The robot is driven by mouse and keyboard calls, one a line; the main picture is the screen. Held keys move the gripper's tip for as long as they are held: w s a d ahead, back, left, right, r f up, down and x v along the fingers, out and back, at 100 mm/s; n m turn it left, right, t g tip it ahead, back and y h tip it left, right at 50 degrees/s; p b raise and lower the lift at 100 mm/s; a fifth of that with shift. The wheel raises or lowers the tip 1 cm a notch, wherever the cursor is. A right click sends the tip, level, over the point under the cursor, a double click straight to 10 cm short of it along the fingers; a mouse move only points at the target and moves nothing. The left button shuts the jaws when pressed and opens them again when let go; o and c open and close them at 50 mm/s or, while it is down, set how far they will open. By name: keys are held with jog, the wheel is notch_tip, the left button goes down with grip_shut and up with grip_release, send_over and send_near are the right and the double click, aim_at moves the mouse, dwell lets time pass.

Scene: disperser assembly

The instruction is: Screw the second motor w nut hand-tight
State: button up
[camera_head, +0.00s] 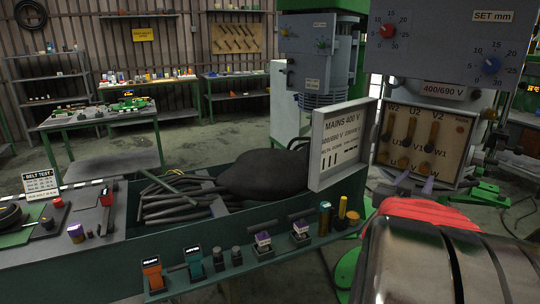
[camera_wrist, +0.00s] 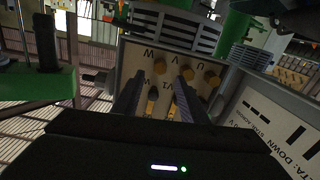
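The motor terminal board (camera_head: 462,131) stands upright at the right in the head view, marked W2, U2, V2 along the top and U1, V1, W1 below. Brass links and nuts sit on its posts; the W1 nut (camera_head: 428,148) is at the lower right. The wrist view shows the board upside down (camera_wrist: 137,62), its brass nuts (camera_wrist: 186,73) ahead of my fingers. My gripper (camera_head: 415,182) is just below and in front of the board. In the wrist view my gripper (camera_wrist: 160,80) has its fingers apart, with brass parts visible between them; no held object is clear.
A MAINS 400 V panel (camera_head: 341,143) stands close left of the board. A green bench (camera_head: 130,252) with cables, a dark bag (camera_head: 262,173) and a front row of small parts lies to the left. A control box with red and blue knobs (camera_head: 446,40) overhangs the board.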

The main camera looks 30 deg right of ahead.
aim_at(423, 169)
jog(key=shift+x, duration=3.6)
grip_shut()
